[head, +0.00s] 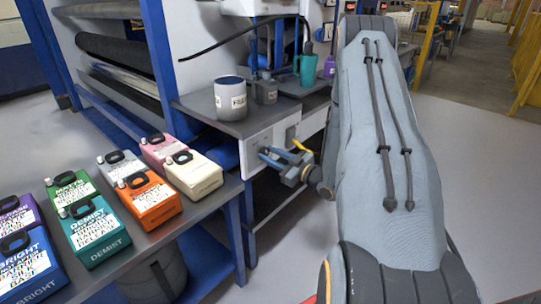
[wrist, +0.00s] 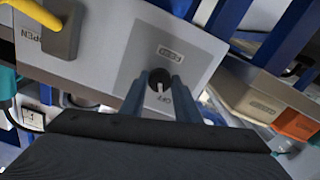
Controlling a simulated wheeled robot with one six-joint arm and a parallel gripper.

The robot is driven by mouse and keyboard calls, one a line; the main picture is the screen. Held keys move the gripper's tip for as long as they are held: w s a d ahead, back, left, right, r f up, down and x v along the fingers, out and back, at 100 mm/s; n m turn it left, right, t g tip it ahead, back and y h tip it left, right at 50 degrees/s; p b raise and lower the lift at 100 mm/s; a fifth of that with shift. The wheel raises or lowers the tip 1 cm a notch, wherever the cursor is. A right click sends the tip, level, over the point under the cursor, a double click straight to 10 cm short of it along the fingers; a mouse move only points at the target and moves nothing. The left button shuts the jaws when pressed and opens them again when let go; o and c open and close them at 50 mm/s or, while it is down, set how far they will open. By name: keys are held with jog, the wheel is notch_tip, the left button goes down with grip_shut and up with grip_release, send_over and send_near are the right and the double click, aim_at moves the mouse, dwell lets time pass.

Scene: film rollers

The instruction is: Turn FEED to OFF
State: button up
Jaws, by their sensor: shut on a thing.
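The FEED knob (wrist: 160,87) is a dark dial with a white mark on a grey panel (wrist: 195,62). In the head view my gripper (head: 276,159) is at the front of the white panel (head: 258,149), and the knob is hidden.
A yellow handle (wrist: 24,13) with an OPEN label is beside the knob panel. A white mug (head: 231,98) and a teal jug (head: 307,66) stand on the bench above. Several colored canisters stand on the near table (head: 213,208). Open floor lies to the right.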

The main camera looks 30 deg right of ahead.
jog(key=shift+n, duration=0.3)
jog(key=o, duration=1)
jog(key=shift+o, duration=0.2)
jog(key=v, duration=0.7)
jog(key=shift+s+d, duration=0.15)
jog(key=shift+s, duration=0.2)
